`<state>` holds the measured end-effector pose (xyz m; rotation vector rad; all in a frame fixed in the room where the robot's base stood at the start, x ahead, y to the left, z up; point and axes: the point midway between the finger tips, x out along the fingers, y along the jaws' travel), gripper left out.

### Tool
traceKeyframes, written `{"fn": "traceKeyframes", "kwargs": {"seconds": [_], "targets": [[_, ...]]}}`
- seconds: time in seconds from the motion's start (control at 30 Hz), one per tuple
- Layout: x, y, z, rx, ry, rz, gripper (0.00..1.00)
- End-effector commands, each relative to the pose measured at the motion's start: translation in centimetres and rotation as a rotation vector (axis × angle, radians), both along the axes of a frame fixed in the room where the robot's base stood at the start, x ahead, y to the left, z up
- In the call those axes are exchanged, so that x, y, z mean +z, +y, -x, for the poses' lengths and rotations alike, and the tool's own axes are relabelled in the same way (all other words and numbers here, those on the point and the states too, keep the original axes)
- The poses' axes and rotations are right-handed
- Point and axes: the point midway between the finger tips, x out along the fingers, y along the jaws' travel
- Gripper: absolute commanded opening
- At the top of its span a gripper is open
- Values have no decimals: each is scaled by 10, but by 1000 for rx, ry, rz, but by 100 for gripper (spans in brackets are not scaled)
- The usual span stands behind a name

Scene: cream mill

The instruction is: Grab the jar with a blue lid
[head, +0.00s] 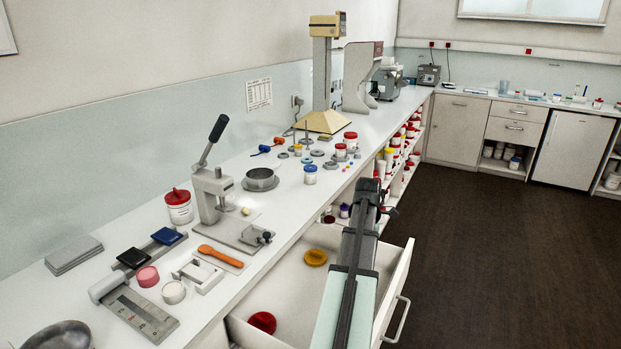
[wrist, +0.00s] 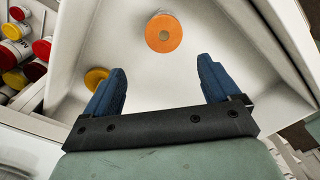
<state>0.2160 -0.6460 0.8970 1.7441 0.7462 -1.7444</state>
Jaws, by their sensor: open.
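The jar with a blue lid (head: 310,174) is a small white jar standing upright on the white bench, near the front edge, right of a grey metal bowl. It does not show in the wrist view. My gripper (wrist: 161,67) is open and empty, with two blue fingers spread above an open drawer. In the head view my arm reaches over the drawer, to the right of the jar and apart from it. I cannot make out the fingers there.
The open drawer (head: 397,275) holds a yellow lid (head: 315,257) and a red lid (head: 262,321). An orange disc (wrist: 164,32) shows in the wrist view. A red-lidded jar (head: 350,140) and grey discs stand near the blue-lidded jar. Shelves of jars lie below the bench.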

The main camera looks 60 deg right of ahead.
Motion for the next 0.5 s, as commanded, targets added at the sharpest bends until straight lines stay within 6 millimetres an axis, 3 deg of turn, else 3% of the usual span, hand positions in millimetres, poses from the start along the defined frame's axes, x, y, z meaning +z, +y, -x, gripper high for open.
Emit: {"fn": "traceKeyframes", "kwargs": {"seconds": [0.2,0.5], "targets": [[20,3,-65,94,-8,25,90],[69,-45,-173,205,-14,73,90]]}}
